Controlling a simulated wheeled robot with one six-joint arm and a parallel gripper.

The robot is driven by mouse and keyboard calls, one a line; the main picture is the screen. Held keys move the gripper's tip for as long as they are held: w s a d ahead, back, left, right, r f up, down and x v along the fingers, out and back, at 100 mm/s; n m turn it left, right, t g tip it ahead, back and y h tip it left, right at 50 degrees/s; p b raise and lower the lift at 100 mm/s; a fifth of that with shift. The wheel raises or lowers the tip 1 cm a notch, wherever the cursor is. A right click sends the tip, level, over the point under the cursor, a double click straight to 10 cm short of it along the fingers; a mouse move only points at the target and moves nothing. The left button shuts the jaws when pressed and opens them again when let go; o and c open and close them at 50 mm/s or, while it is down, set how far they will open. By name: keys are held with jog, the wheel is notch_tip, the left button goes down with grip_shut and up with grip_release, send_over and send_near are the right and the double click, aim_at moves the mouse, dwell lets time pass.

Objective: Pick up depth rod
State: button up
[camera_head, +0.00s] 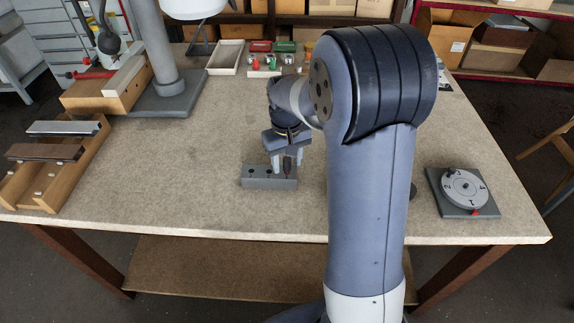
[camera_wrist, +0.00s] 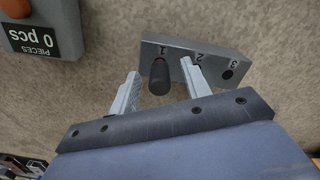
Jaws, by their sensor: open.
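The depth rod (camera_wrist: 158,78) is a dark, round-ended rod standing beside the number 1 of a grey block (camera_wrist: 203,50) marked 1, 2 and 3. My gripper (camera_wrist: 160,68) is open, with one finger on each side of the rod. In the wrist view small gaps show between the fingers and the rod. In the head view my gripper (camera_head: 287,160) points down over the right end of the grey block (camera_head: 262,183). The rod (camera_head: 288,171) shows there as a dark shape between the fingers, partly hidden by them.
A numbered dial on a grey plate (camera_head: 470,209) lies at the right. A wooden rack (camera_head: 14,196) with metal profiles is at the left, below a column stand (camera_head: 165,104). A white tray (camera_head: 226,55) is at the back.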

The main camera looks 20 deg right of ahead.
jog(key=shift+c, duration=0.4)
grip_shut()
